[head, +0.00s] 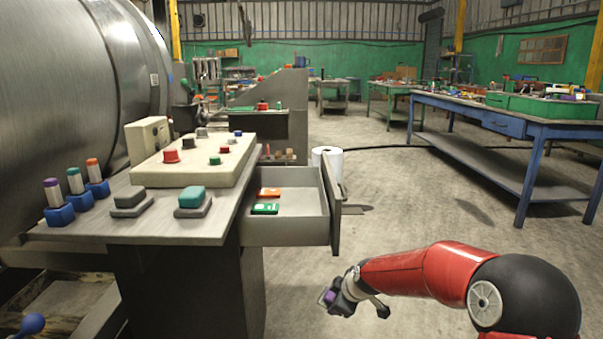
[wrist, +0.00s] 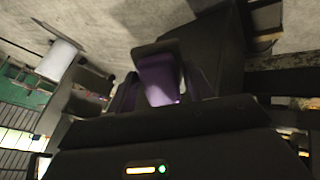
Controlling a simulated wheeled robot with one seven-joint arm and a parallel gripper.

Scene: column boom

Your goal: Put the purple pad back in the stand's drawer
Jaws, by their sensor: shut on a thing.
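The purple pad (head: 330,297) is in my gripper (head: 333,300) at the lower middle of the head view, low over the floor. In the wrist view the pad (wrist: 158,78) shows between dark jaws, partly hidden by them. My gripper is shut on it. The stand's drawer (head: 290,232) is pulled open, up and to the left of my gripper and apart from it. An orange pad (head: 269,193) and a green pad (head: 265,209) lie inside at the drawer's left; its right part looks empty.
A white roll (head: 327,160) stands behind the drawer. A blue workbench (head: 510,122) is at the right. Floor right of the drawer is clear.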

